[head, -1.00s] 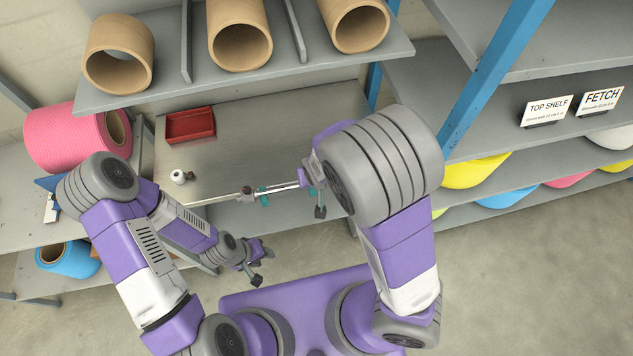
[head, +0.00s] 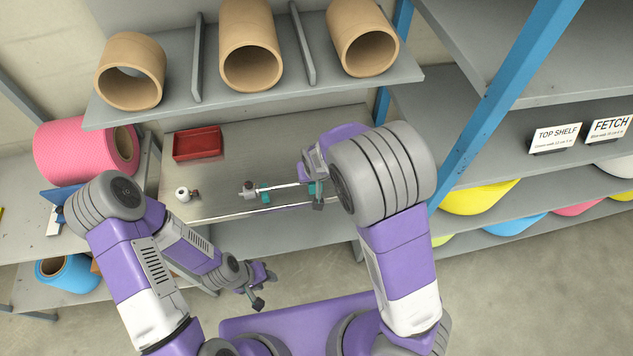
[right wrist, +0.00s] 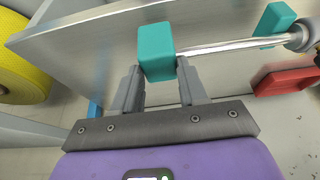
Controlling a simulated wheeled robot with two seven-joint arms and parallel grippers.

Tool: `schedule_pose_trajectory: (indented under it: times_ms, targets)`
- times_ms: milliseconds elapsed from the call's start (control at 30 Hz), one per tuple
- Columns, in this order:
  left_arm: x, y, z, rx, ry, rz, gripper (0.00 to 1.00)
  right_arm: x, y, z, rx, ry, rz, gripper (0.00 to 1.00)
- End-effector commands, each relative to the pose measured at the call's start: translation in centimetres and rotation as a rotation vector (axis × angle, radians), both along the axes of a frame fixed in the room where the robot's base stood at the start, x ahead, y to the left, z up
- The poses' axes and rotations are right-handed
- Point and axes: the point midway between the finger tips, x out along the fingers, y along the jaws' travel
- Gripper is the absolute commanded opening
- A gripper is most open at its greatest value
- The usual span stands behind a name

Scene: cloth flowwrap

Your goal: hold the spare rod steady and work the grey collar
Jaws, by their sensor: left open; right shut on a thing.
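The spare rod (head: 285,187) is a thin silver bar with teal blocks on it, over the metal table in the head view. It also shows in the right wrist view (right wrist: 225,47). The grey collar (head: 248,188) is at the rod's left end, and a round grey end shows in the right wrist view. My right gripper (right wrist: 160,85) is shut on the rod at the near teal block (right wrist: 157,52). Its fingertips are partly hidden in the head view. My left gripper (head: 264,288) is open and empty, low in front of the table, well apart from the rod.
A red tray (head: 197,143) sits at the table's back left. A small white piece (head: 183,194) stands near the front left. A shelf with cardboard tubes (head: 249,45) overhangs the back. A blue post (head: 490,100) rises at right. The table (head: 225,175) is bare between tray and rod.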

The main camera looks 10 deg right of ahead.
Motion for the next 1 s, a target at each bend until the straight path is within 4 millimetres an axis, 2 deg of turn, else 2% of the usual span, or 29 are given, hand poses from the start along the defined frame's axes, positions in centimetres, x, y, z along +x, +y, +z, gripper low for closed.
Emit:
schedule_pose_trajectory:
  times_ms: [1000]
  targets:
    - [0.0,0.0,-0.5,0.0,0.0,0.0,0.43,7.9,0.0,0.1,0.001,-0.002,-0.002,0.0]
